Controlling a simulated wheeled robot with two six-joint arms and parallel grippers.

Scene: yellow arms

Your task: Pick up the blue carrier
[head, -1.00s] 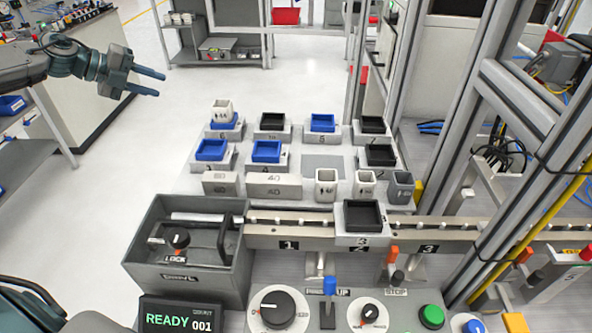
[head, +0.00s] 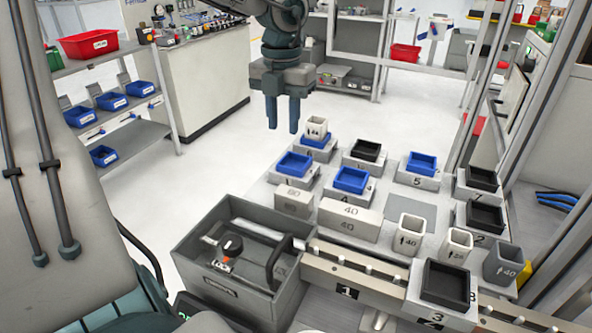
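Several blue carriers sit on numbered pedestals: one at pedestal 1 (head: 295,165), one at pedestal 4 (head: 351,180), one at pedestal 5 (head: 422,163), and one at the back (head: 316,142) with a white cup (head: 316,128) on it. My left gripper (head: 283,130) points down, its two fingers apart with nothing between them. In the picture it is above and left of the back carrier, apart from all the carriers. My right gripper is not in view.
Black carriers stand on other pedestals (head: 368,150) and on the conveyor (head: 445,282). Weight blocks marked 40 and 80 (head: 348,220) and several cups (head: 411,233) stand in front. A grey bin (head: 230,290) is at the near left. Open floor lies left of the pedestals.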

